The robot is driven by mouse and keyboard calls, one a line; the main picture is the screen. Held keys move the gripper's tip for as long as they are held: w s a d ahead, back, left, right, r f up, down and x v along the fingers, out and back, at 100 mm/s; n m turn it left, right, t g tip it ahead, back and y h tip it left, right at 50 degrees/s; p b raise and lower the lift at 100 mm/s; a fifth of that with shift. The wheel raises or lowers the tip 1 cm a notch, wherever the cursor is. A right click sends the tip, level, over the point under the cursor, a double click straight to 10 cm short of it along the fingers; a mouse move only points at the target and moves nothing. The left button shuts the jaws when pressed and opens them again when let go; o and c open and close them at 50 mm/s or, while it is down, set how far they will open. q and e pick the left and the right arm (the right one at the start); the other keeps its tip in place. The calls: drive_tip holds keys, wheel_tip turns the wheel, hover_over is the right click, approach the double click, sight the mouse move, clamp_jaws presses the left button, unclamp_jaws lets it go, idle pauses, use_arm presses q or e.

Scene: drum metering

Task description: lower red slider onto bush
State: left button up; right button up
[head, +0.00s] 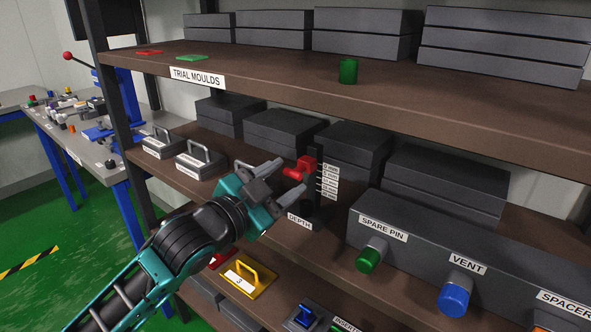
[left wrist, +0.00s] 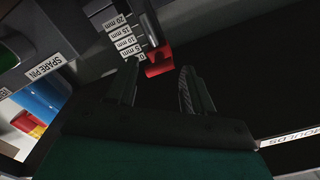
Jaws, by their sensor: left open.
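The red slider (head: 305,167) sits high on a dark upright depth gauge (head: 316,205), level with the top of its mm scale. In the left wrist view the slider (left wrist: 158,60) shows on a grey rod beside the 0 mm end of the scale. My left gripper (head: 283,179) is open and points at the slider. Its fingertips (left wrist: 158,77) are on either side of the slider's near end in the picture; I cannot tell whether they touch it. I cannot make out a bush at the gauge's foot, which is partly hidden by the gripper. My right gripper is not in view.
The gauge stands on the middle shelf, with dark blocks (head: 350,150) close behind it. A grey housing with a green knob (head: 370,255) and blue knob (head: 456,297) is to the right. The upper shelf (head: 270,75) overhangs. A yellow-handled plate (head: 249,277) lies below.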

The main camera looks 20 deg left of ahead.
sight(296, 169)
use_arm(q)
drive_tip(key=shift+x, duration=2)
drive_tip(key=shift+f, duration=0.1)
drive_tip(key=c, duration=0.5)
wheel_tip(296, 169, down, 3)
drive_tip(key=shift+b, duration=0.45)
drive_tip(key=o, duration=0.5)
drive_tip(key=shift+s, duration=0.15)
drive_tip(key=v, duration=1.2)
drive_tip(key=shift+s, duration=0.35)
